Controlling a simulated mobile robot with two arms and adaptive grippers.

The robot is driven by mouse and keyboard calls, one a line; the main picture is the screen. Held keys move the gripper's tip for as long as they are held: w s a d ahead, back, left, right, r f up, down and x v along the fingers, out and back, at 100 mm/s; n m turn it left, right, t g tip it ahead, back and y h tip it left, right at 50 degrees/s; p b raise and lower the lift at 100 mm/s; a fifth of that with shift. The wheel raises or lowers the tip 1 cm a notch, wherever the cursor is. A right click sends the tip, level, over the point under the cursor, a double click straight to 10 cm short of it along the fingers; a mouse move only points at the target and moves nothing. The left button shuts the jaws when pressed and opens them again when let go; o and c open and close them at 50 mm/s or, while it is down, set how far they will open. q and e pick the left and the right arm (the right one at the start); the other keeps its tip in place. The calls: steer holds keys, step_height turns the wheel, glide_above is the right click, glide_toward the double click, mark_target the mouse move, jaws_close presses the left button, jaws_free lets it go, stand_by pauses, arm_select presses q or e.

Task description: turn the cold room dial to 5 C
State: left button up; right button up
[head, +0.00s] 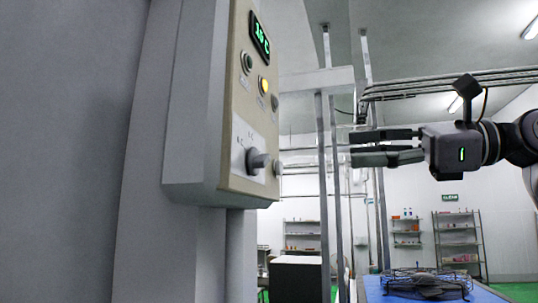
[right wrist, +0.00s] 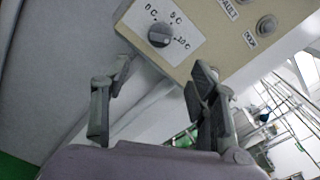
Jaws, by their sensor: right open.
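The cold room dial (head: 257,160) is a dark grey knob on a white plate low on the beige face of a wall control box (head: 207,120). In the right wrist view the dial (right wrist: 160,34) is ringed by the labels 0 C, 5 C and 10 C. A pale mark on the knob seems to face the 10 C side, but it is small. My right gripper (head: 354,147) is open and empty, to the right of the box and apart from the dial. In the right wrist view its fingers (right wrist: 160,76) stand apart below the dial. My left gripper is not in view.
The box has a green digital display (head: 260,38), seemingly reading 10 C, and a lit yellow lamp (head: 264,85). Metal posts (head: 327,170) stand behind my right gripper. A blue table (head: 395,292) with a wire rack is lower right. Open air lies between gripper and dial.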

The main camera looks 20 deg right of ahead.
mark_target(267, 158)
steer(key=p+x, duration=0.4)
steer(key=x, duration=0.9)
steer(key=shift+w+a+r, duration=0.1)
steer(key=shift+w+a, duration=0.65)
steer(key=shift+a, duration=0.1)
steer(key=shift+d, duration=0.1)
steer(key=shift+c, duration=0.4)
steer(key=shift+s+d, duration=0.1)
steer(key=shift+s, duration=0.05)
steer(key=c, duration=1.1)
